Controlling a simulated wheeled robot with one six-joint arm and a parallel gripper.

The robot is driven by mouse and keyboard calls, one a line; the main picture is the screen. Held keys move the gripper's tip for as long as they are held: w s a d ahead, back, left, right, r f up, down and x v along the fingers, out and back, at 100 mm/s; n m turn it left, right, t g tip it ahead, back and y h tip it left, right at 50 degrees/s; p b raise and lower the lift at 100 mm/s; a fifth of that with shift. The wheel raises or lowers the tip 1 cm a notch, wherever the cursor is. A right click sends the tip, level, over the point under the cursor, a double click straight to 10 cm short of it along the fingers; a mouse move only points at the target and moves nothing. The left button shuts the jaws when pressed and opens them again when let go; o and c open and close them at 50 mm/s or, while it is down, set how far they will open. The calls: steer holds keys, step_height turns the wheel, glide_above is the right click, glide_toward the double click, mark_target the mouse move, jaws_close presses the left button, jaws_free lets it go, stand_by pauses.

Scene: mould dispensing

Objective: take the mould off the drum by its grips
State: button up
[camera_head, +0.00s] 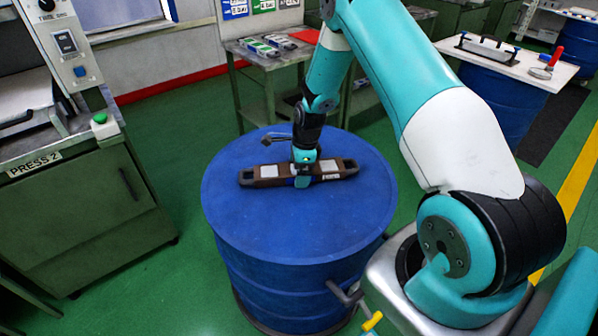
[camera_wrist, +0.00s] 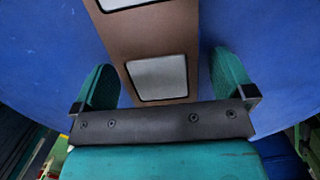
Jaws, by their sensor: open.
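The mould (camera_head: 268,172) is a long dark brown block with pale panels on top. It lies flat across the top of the blue drum (camera_head: 285,228), with narrower ends that look like grips. My gripper (camera_head: 303,179) points down at the middle of the mould, hiding part of it. In the wrist view the mould (camera_wrist: 152,42) runs between the two teal fingers of my gripper (camera_wrist: 163,75). The fingers are open, with a gap showing on each side of the mould. Whether the fingertips touch the drum top is unclear.
A green press cabinet (camera_head: 75,205) stands at the left. Behind the drum is a small table (camera_head: 240,55) with several items. Another drum (camera_head: 497,100) with a white top stands at the upper right. The green floor left of the drum is clear.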

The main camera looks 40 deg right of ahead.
steer(key=c, duration=1.4)
steer(key=shift+r, duration=0.1)
steer(key=shift+r, duration=0.1)
